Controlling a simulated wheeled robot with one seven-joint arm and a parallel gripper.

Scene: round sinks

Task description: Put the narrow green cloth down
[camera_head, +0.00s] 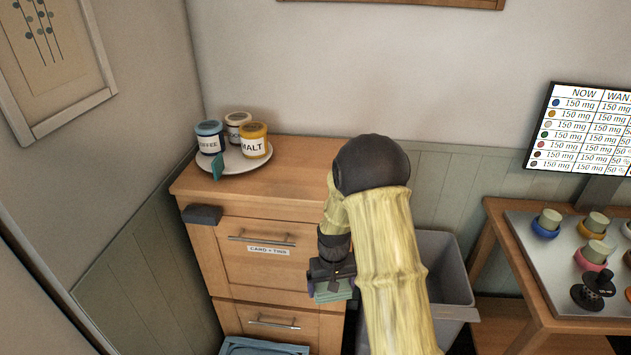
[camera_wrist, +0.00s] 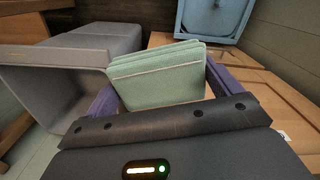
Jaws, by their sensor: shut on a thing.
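My gripper (camera_head: 331,272) is shut on a folded pale green cloth (camera_head: 334,292), in front of the wooden drawer cabinet's right side. In the wrist view the cloth (camera_wrist: 160,76) stands between the two purple fingers of my gripper (camera_wrist: 163,92), its folded layers showing at the top. The cloth is held in the air, apart from the bin and the cabinet as far as I can tell. Its lower part is hidden behind the gripper body in the wrist view.
A grey bin (camera_head: 453,285) stands right of the wooden cabinet (camera_head: 290,185). A blue container (camera_head: 262,346) is low in front of the cabinet. A plate (camera_head: 236,166) with several jars and a small teal piece (camera_head: 217,167) sits on the cabinet's left. A table (camera_head: 535,312) stands at right.

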